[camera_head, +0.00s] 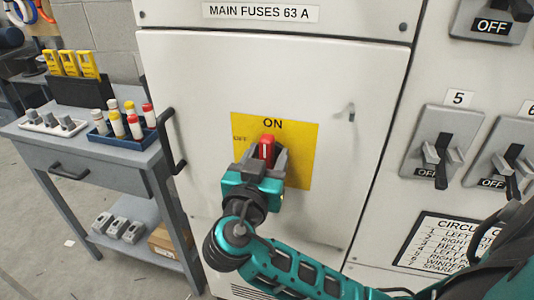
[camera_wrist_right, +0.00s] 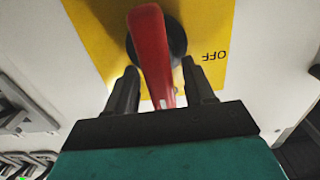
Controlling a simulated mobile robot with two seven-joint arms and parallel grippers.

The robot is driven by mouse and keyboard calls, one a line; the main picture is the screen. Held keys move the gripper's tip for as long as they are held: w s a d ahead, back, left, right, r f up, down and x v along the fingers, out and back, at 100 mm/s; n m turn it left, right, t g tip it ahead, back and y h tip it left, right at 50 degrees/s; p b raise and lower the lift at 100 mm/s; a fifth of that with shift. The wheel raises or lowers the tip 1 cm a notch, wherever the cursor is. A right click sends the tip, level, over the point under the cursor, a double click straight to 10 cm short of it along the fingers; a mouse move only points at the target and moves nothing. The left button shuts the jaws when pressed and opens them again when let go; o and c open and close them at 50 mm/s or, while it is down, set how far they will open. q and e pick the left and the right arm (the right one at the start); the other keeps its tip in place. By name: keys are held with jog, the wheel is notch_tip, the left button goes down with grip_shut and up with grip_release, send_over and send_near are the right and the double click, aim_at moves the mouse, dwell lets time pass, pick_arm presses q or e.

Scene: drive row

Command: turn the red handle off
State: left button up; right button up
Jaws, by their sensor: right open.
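The red handle (camera_head: 267,148) stands out from a black round base on a yellow plate (camera_head: 305,142), on the white cabinet door. The handle points up toward the printed ON; OFF is printed to the plate's left. My right gripper (camera_head: 264,160) is at the handle, with its fingers around it. In the right wrist view the red handle (camera_wrist_right: 150,55) lies between the two dark fingertips of my right gripper (camera_wrist_right: 160,78), with a gap visible on each side. The fingers are open. My left gripper is in neither view.
The cabinet door has a dark pull handle (camera_head: 169,140) at its left edge. Black lever switches (camera_head: 441,150) are on the panel at right. A grey cart (camera_head: 90,160) at left bears fuses in a blue tray (camera_head: 122,141).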

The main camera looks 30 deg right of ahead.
grip_shut()
dwell(0.5)
